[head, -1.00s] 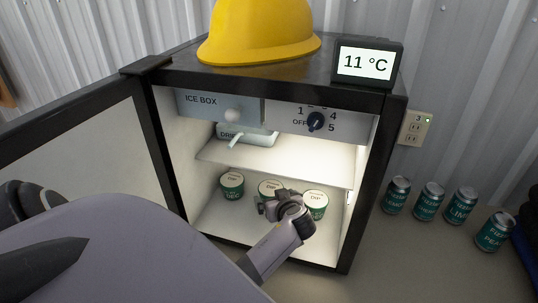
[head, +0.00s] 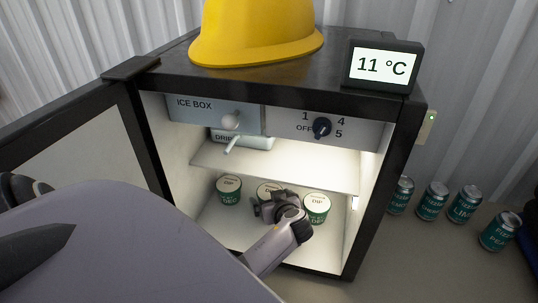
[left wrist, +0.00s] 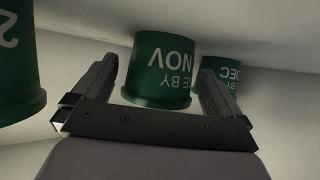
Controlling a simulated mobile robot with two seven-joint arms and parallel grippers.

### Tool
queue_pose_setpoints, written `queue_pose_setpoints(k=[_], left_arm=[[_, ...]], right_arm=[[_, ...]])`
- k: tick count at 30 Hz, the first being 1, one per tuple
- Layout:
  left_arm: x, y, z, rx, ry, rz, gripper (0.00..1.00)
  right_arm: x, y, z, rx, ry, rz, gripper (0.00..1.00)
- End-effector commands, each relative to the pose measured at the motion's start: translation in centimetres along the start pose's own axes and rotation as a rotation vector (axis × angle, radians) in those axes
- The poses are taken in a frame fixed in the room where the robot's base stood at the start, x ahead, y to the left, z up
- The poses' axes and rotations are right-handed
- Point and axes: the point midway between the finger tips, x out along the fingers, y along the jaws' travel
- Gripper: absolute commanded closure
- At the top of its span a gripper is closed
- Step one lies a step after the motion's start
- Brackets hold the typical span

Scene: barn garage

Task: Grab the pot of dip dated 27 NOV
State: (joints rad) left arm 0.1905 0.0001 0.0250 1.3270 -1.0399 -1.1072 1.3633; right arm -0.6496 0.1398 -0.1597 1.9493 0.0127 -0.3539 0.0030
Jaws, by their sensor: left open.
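Three green pots with cream lids stand on the lower floor of the open fridge (head: 350,205): a left pot (head: 229,190), a middle pot (head: 266,188) and a right pot (head: 317,208). My left gripper (head: 268,207) is in front of the middle pot, partly hiding it. In the left wrist view, which is upside down, the open jaws (left wrist: 158,72) face the middle pot (left wrist: 160,70), which reads NOV; its day number is not readable. The pot beside it (left wrist: 222,68) reads DEC, and the other pot (left wrist: 18,60) shows a 2. My right gripper is not in view.
A shelf (head: 290,172) spans the fridge above the pots. The fridge door (head: 75,140) stands open at the left. A yellow hard hat (head: 255,35) and temperature display (head: 382,65) sit on top. Several cans (head: 432,202) stand to the right.

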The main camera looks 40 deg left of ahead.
Motion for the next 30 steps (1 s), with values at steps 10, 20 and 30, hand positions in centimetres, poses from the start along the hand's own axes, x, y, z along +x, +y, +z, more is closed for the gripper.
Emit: queue_pose_setpoints(k=[10, 20, 30], left_arm=[[-0.04, -0.01, 0.1, 0.001, 0.0, 0.0, 0.16], [-0.04, 0.01, -0.01, 0.0, 0.001, 0.0, 0.55], [0.21, 0.25, -0.74, 0.0, 0.003, 0.002, 0.55]], right_arm=[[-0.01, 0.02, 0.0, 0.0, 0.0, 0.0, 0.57], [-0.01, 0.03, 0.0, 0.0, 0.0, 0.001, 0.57], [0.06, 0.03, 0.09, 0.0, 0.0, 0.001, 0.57]])
